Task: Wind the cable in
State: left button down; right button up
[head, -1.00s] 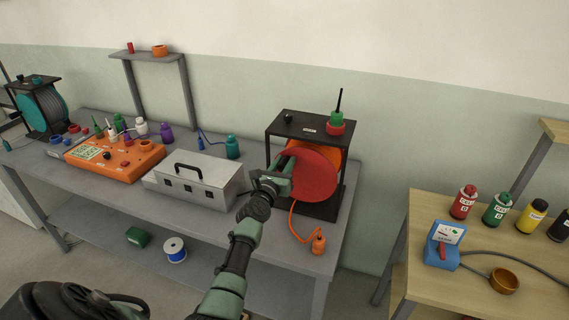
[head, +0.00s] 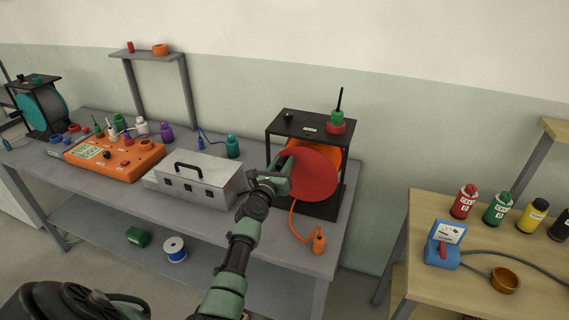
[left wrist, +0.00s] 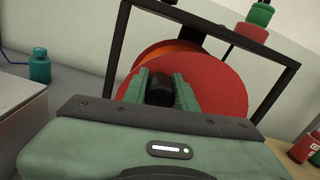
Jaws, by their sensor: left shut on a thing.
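The cable reel has a red disc (head: 312,176) on its front and an orange drum (head: 328,153) behind it, inside a black frame (head: 345,140). The orange cable (head: 293,222) hangs from the reel to an orange plug (head: 319,243) on the bench near its front edge. My left gripper (head: 284,170) is at the left part of the red disc. In the left wrist view the left gripper (left wrist: 160,92) is shut on a black crank knob (left wrist: 160,90) in front of the red disc (left wrist: 215,95). My right gripper is not in view.
A metal toolbox (head: 195,182) stands left of the reel, with an orange panel (head: 115,157) farther left. A second reel (head: 42,108) stands at the far left. A wooden table (head: 480,250) with bottles and a blue meter (head: 442,250) is at the right.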

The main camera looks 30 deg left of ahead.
pick_arm(q)
notch_tip(320, 180, down, 6)
jog(key=a+n, duration=0.2)
jog(key=n, duration=0.7)
jog(key=shift+s+a+f+b, duration=0.15)
jog(key=shift+s+a+b, duration=0.15)
jog(key=shift+a+b, duration=0.15)
jog(key=shift+d+f+n, duration=0.1)
jog(key=shift+n, duration=0.2)
jog(key=c, duration=1.1)
grip_release()
jog(key=shift+p+v, duration=0.6)
jog(key=shift+v, duration=3.3)
